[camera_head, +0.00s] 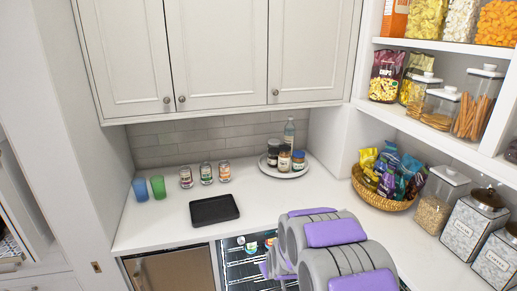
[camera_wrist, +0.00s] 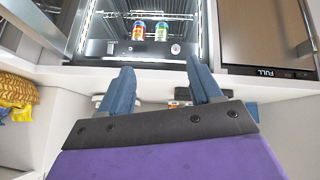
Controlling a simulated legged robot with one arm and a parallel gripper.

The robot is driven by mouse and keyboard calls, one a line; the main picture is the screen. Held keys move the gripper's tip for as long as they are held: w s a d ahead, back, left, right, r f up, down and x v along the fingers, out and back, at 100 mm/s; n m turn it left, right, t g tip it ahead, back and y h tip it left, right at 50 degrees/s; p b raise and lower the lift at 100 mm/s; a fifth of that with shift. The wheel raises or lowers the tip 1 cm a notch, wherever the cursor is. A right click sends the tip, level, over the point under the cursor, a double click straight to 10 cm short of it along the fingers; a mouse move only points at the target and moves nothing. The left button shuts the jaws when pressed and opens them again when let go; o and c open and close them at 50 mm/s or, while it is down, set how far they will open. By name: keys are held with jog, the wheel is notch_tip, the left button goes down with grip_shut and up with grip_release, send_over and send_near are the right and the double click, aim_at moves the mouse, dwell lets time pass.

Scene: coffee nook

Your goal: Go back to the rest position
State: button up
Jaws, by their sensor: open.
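My gripper (camera_wrist: 161,82) shows in the wrist view with its two blue-grey fingers spread apart and nothing between them. It is in front of the lit under-counter fridge (camera_wrist: 103,44), where two cans (camera_wrist: 149,31) stand on a shelf. In the head view my grey and purple arm reaches across the counter's front edge at lower right, and it hides part of the fridge (camera_head: 236,262). The fingers cannot be made out clearly there.
The white counter (camera_head: 150,230) holds a black tray (camera_head: 214,209), two cups (camera_head: 158,187), several jars (camera_head: 206,173), a round tray (camera_head: 286,172) with bottles, and a snack basket (camera_head: 382,201). Canisters (camera_head: 474,217) stand at right. A steel appliance door (camera_head: 172,271) is left of the fridge.

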jog(key=s+d+r+m+g, duration=0.1)
jog(key=s+d+r+g, duration=0.2)
jog(key=s, duration=1.2)
jog(key=s+d+r+m+g, duration=0.2)
jog(key=s+r, duration=0.7)
jog(key=s, duration=0.6)
jog(key=s+d+r+m+g+h+b, duration=0.1)
jog(key=s+d+r+g, duration=0.3)
jog(key=s, duration=1)
jog(key=shift+s+d+r+m, duration=0.15)
jog(key=shift+s+r+m, duration=0.35)
jog(key=shift+r, duration=0.45)
jog(key=shift+w, duration=0.15)
